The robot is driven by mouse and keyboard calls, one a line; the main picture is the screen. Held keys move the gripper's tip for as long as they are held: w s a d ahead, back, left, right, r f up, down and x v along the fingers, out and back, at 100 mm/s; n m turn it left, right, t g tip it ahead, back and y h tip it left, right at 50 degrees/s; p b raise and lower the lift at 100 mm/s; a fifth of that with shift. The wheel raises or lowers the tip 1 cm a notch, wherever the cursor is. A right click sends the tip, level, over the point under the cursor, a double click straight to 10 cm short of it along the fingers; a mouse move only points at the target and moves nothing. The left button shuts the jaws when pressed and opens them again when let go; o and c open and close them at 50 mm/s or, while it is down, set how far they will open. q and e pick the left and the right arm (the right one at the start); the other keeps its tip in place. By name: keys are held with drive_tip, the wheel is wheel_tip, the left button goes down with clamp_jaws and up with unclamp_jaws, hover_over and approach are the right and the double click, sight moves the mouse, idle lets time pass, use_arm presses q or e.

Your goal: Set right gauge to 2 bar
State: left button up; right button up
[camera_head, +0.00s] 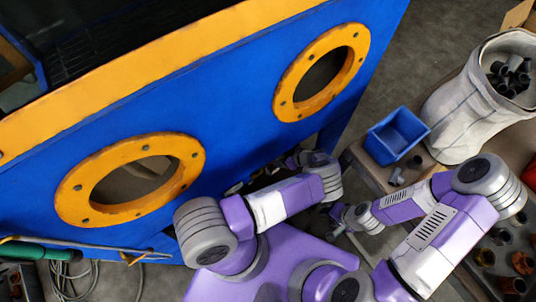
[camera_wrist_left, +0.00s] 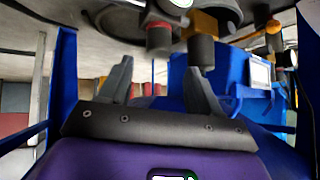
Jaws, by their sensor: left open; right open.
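No gauge face can be read in either view. In the left wrist view, a red-collared cylindrical fitting (camera_wrist_left: 158,38) and a black cylindrical knob (camera_wrist_left: 202,52) hang from dark round parts at the top. I cannot tell which gauge they belong to. My left gripper (camera_wrist_left: 160,72) is open below them, one finger to each side of the red fitting, with nothing seen between the fingers. The black knob is close to the right fingertip; contact is unclear. In the head view the left arm reaches to the blue cabinet's lower edge, its fingers hidden. My right gripper (camera_head: 337,218) is open, small and partly hidden.
The blue cabinet (camera_head: 225,100) has two yellow-ringed portholes, one ring at left (camera_head: 78,203) and one at right (camera_head: 357,42). A blue bin (camera_head: 398,136) and a white sack (camera_head: 455,120) of dark parts stand at right. A hose and cables lie lower left.

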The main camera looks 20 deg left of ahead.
use_arm(q)
drive_tip(key=a+f+n+b, duration=0.1)
drive_tip(key=a+f, duration=0.1)
drive_tip(key=a+f+n+b, duration=0.1)
drive_tip(key=a+f, duration=0.2)
drive_tip(key=shift+w+a+f, duration=0.1)
drive_tip(key=shift+w+a, duration=0.1)
drive_tip(key=shift+a, duration=0.05)
idle(0.3)
drive_tip(key=c, duration=1)
drive_tip(key=shift+n+g, duration=1.2)
drive_tip(key=shift+n, duration=0.3)
